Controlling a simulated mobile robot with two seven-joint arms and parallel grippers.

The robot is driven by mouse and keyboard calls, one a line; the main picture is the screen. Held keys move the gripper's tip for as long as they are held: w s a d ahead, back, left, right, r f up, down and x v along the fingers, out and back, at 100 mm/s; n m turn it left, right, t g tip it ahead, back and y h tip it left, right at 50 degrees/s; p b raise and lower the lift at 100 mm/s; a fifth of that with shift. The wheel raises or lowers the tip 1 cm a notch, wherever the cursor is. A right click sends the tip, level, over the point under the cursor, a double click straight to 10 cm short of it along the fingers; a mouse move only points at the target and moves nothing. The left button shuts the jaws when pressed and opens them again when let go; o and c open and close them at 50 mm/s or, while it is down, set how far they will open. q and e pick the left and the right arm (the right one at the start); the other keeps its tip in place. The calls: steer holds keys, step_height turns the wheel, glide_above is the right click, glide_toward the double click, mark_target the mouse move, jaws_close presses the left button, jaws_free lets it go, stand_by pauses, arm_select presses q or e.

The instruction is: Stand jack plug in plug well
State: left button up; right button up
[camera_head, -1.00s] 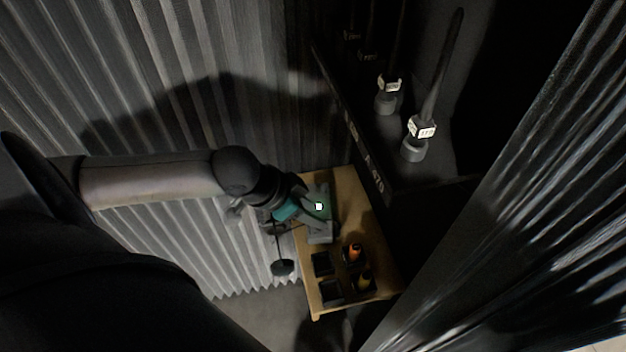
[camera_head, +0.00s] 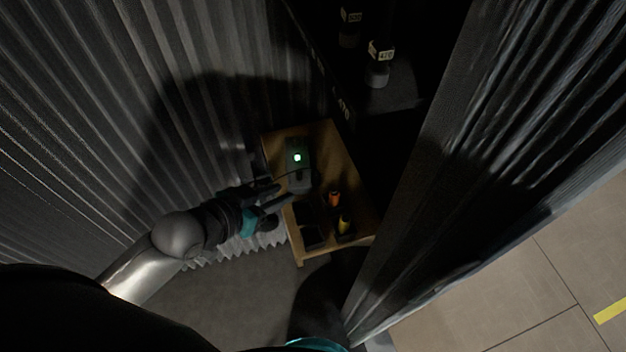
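My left gripper (camera_head: 277,195) is at the left edge of a small wooden table. Its two dark fingers look apart, with nothing clearly between them. A grey box (camera_head: 298,184) with a lit green-white square stands on the table just beyond the fingers. A small dark piece (camera_head: 299,175) with a thin cable is at the box; it may be a jack plug, but the dim light hides its shape. An orange-topped plug (camera_head: 334,197) and a yellow-topped plug (camera_head: 344,222) stand in dark wells. Dark square wells (camera_head: 308,213) beside them look empty. My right gripper is not seen.
The wooden table (camera_head: 272,143) is narrow. A corrugated wall (camera_head: 90,120) lies to the left and another corrugated panel (camera_head: 480,150) to the right. A dark shelf with labelled cylinders (camera_head: 379,65) stands behind.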

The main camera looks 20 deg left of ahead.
arm_select(q)
steer(key=b, duration=0.1)
glide_toward(315, 177)
steer(key=x, duration=0.4)
steer(key=shift+d+f, duration=0.1)
steer(key=shift+f, duration=0.15)
steer(key=shift+b+x, duration=0.7)
steer(key=shift+x, duration=1.8)
steer(key=shift+w+r, duration=0.15)
jaws_close()
